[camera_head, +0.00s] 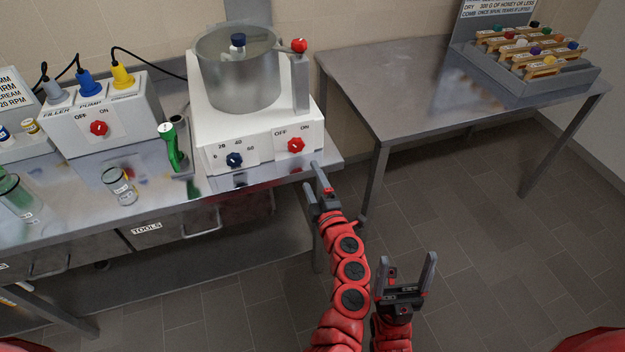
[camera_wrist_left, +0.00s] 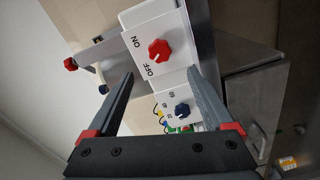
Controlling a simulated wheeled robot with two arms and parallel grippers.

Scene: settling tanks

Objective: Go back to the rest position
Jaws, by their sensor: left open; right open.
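My left gripper (camera_head: 312,176) is open and empty, just off the front right corner of a white mixer base. In the left wrist view its two fingers (camera_wrist_left: 160,75) are spread. The red OFF/ON knob (camera_wrist_left: 159,50) and the dark blue numbered knob (camera_wrist_left: 181,110) show beyond and between them, and nothing is held. In the head view the same red knob (camera_head: 296,145) and blue knob (camera_head: 234,160) are on the base's front face. My right gripper (camera_head: 406,270) is open and empty above the floor, to the right of my left arm.
A second table (camera_head: 390,85) holds a grey tray (camera_head: 545,88). Open floor (camera_head: 480,250) lies right.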

